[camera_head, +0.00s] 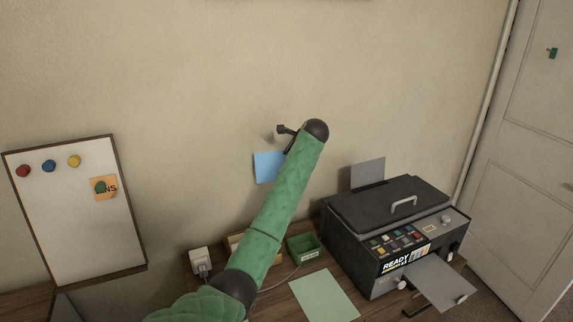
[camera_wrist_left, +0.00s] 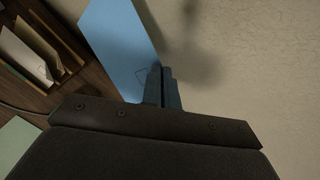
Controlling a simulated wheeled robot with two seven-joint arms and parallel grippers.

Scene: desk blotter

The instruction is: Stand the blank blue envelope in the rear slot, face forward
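A plain blue envelope (camera_head: 267,168) is held up in front of the wall, to the left of my green left arm. In the left wrist view the envelope (camera_wrist_left: 120,42) runs up and left from the fingertips, with a faint outline near its gripped corner. My left gripper (camera_wrist_left: 163,88) is shut on that corner. In the head view the gripper is partly hidden behind the arm. A wooden slotted rack (camera_head: 235,240) stands on the desk, mostly hidden by the arm. In the left wrist view the rack (camera_wrist_left: 48,38) holds cream cards or envelopes. My right gripper is not in view.
A green tray (camera_head: 303,250) sits beside the rack, and a pale green blotter (camera_head: 322,294) lies in front. A black printer (camera_head: 385,215) with paper stands at the right. A plug with a cord (camera_head: 202,262) is left of the rack. A whiteboard (camera_head: 75,215) stands at the left.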

